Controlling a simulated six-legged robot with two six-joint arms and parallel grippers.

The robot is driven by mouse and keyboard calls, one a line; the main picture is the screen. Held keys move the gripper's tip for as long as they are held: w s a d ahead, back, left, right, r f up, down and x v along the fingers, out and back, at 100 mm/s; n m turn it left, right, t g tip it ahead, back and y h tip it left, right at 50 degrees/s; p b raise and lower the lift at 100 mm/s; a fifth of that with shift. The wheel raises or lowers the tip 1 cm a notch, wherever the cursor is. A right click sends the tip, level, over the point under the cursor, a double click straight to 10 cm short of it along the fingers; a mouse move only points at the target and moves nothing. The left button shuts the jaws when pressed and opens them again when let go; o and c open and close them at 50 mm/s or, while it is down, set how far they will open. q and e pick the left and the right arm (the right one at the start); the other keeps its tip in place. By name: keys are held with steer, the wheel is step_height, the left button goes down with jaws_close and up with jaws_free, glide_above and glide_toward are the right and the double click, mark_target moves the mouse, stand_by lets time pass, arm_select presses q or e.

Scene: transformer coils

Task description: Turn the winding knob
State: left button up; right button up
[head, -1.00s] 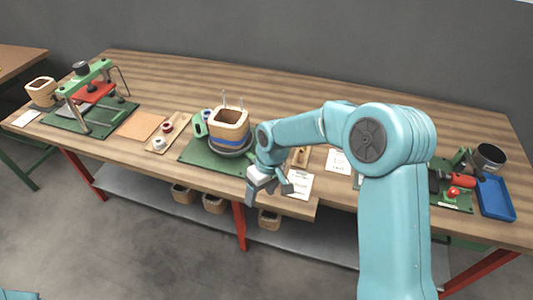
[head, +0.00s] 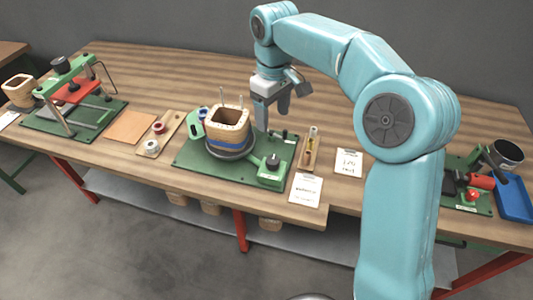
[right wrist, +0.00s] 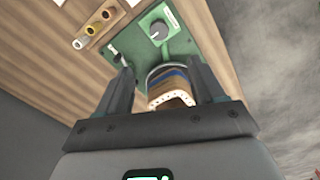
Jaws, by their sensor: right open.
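The winding knob (head: 272,162) is a dark round knob on a green block at the front right of the green winder base (head: 190,157). In the right wrist view the knob (right wrist: 158,30) shows grey with a pointer mark, beyond my fingers. A wooden coil former (head: 229,125) with a blue band stands on a dark turntable left of the knob. My right gripper (head: 273,112) is open and empty, pointing down above and behind the knob, apart from it. The right wrist view shows the former (right wrist: 170,95) between my open fingers (right wrist: 160,78). My left gripper is not in view.
A small wooden tray (head: 307,160) and white cards (head: 306,190) lie right of the base. A green press with a red plate (head: 75,88) stands at far left. A blue tray (head: 515,200) is at far right. The table behind the base is clear.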

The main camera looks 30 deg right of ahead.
mark_target(273, 160)
step_height(273, 160, down, 16)
steer(key=shift+s+d+r+b, duration=0.1)
steer(key=shift+s+b, duration=0.05)
steer(key=shift+b, duration=0.25)
steer(key=shift+d+f, duration=0.1)
steer(key=shift+f, duration=0.2)
steer(key=c, duration=1.1)
